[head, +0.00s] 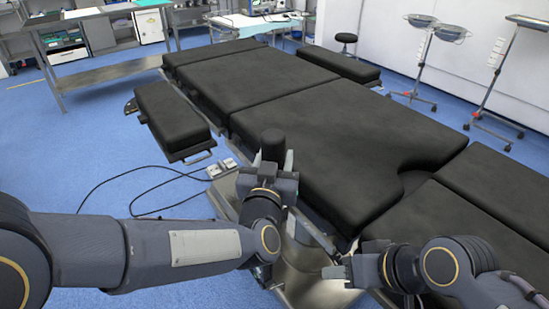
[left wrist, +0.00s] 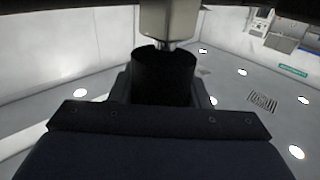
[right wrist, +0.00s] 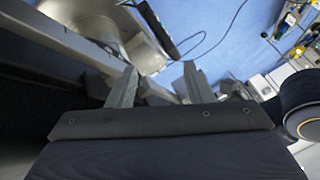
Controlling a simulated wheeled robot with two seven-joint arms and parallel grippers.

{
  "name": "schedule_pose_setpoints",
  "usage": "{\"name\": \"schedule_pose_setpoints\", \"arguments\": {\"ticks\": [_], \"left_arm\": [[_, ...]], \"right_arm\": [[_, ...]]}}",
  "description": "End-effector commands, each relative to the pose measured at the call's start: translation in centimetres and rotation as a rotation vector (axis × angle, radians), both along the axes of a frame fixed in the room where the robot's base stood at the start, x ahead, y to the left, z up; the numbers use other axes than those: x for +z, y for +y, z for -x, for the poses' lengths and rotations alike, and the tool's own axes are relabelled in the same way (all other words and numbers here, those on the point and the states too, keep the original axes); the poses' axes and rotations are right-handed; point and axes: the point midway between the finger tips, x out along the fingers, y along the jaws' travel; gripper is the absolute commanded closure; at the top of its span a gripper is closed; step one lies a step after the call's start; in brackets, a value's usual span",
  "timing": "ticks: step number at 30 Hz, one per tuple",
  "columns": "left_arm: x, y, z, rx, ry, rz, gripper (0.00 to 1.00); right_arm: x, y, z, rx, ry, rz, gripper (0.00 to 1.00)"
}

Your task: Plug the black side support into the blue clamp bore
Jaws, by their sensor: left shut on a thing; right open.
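The black side support (head: 273,144) shows in the head view as a dark rounded upright piece beside the table's near left edge. My left gripper (head: 274,172) is shut on it. In the left wrist view the support is a black cylinder (left wrist: 165,75) between the fingers, with a short metal neck and a grey block (left wrist: 168,20) at its upper end. My right gripper (head: 338,272) is open and empty, low at the near side of the table. Its two spread fingers show in the right wrist view (right wrist: 158,84). I cannot make out the blue clamp or its bore in any view.
The black padded operating table (head: 330,115) fills the middle, with a padded arm board (head: 172,118) at its left. Small pale boxes (head: 222,168) with black cables sit by the left edge. A metal side rail (right wrist: 68,35) runs close to my right gripper. Blue floor at left is open.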

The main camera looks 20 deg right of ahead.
Motion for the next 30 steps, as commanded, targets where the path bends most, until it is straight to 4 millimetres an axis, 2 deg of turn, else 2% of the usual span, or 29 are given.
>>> {"name": "schedule_pose_setpoints", "arguments": {"ticks": [1,16,17,22,30], "left_arm": [[-1.03,-0.04,0.14,-0.003,0.011,-0.007,0.86],[-1.26,0.02,0.1,-0.002,0.019,-0.013,0.86],[-1.31,0.02,0.1,-0.002,0.021,-0.014,0.56],[-1.18,0.02,0.07,-0.002,0.017,-0.011,0.34],[-1.01,0.02,0.04,-0.001,0.014,-0.009,0.32]], "right_arm": [[-1.52,0.13,0.46,-0.001,0.031,-0.004,0.48],[-1.39,0.06,0.48,-0.004,0.034,-0.003,0.48],[-1.41,0.06,0.5,-0.004,0.034,-0.003,0.48],[-1.47,0.04,0.5,-0.005,0.034,-0.002,0.48],[-1.47,0.06,0.52,-0.004,0.036,-0.002,0.48]]}}
